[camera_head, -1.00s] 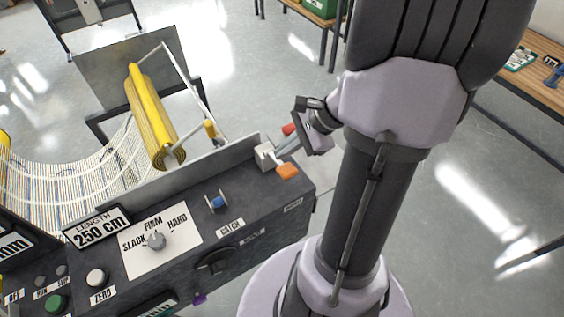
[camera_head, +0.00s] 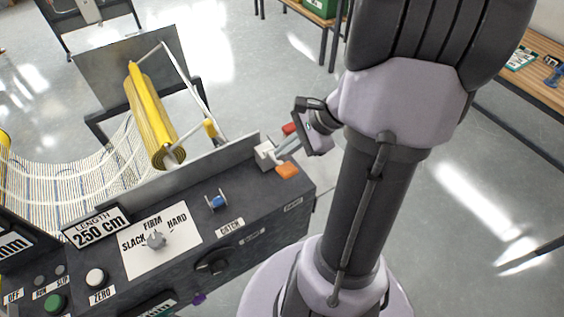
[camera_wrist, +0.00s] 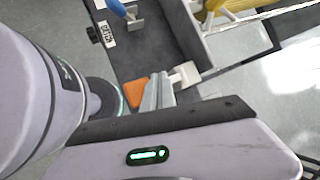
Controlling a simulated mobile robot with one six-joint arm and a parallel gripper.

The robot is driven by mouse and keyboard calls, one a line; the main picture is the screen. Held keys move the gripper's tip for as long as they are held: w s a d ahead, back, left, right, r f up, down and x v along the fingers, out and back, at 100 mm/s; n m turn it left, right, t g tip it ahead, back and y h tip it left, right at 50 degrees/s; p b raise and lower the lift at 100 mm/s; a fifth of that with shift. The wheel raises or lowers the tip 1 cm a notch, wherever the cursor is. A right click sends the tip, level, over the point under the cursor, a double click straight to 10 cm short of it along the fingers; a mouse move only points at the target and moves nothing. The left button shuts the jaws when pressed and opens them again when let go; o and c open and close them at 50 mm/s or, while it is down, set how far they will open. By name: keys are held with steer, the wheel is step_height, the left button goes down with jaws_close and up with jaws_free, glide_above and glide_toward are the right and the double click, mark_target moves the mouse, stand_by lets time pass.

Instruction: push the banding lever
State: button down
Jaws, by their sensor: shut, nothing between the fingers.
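The lever with an orange end (camera_head: 287,171) and a whitish block (camera_head: 264,155) sits at the right end of the dark control panel (camera_head: 262,195). I take it for the banding lever; the small label by it is too small to read. A red piece (camera_head: 289,128) shows beyond it. My gripper (camera_head: 280,148) is shut and empty, its tips close beside the whitish block. In the wrist view the grey fingers (camera_wrist: 156,96) lie between the orange end (camera_wrist: 135,92) and the whitish block (camera_wrist: 185,74). I cannot tell whether they touch either.
A blue lever (camera_head: 216,201) stands left on the panel, above a label reading CATCH. A tension knob (camera_head: 156,241) and a 250 cm length display (camera_head: 97,227) are further left. A low metal plate (camera_head: 195,175) edges the panel's back, with a yellow roll (camera_head: 152,118) behind it.

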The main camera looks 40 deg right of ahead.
mark_target(285, 163)
steer(key=shift+f, duration=0.25)
steer(key=shift+s+a+f+b, duration=0.1)
steer(key=shift+s+f+b, duration=0.1)
steer(key=shift+f+b, duration=0.65)
steer(key=shift+s+a+f+b, duration=0.1)
steer(key=shift+s+f+b, duration=0.1)
steer(key=shift+f+b, duration=0.6)
stand_by(1.6)
steer(key=shift+f, duration=0.1)
steer(key=shift+w+d+r+p, duration=0.1)
steer(key=shift+w+r+p, duration=0.05)
steer(key=shift+r+p, duration=0.7)
steer(key=shift+w+r+p, duration=0.15)
steer(key=shift+r+p, duration=0.55)
steer(key=shift+r, duration=0.15)
steer(key=shift+s+r+p, duration=0.1)
steer(key=shift+r+p, duration=0.25)
steer(key=shift+r, duration=0.15)
steer(key=r+p, duration=0.2)
steer(key=w+r+p, duration=0.1)
steer(key=r+p, duration=0.1)
steer(key=shift+w+d+r, duration=0.2)
steer(key=shift+r, duration=0.2)
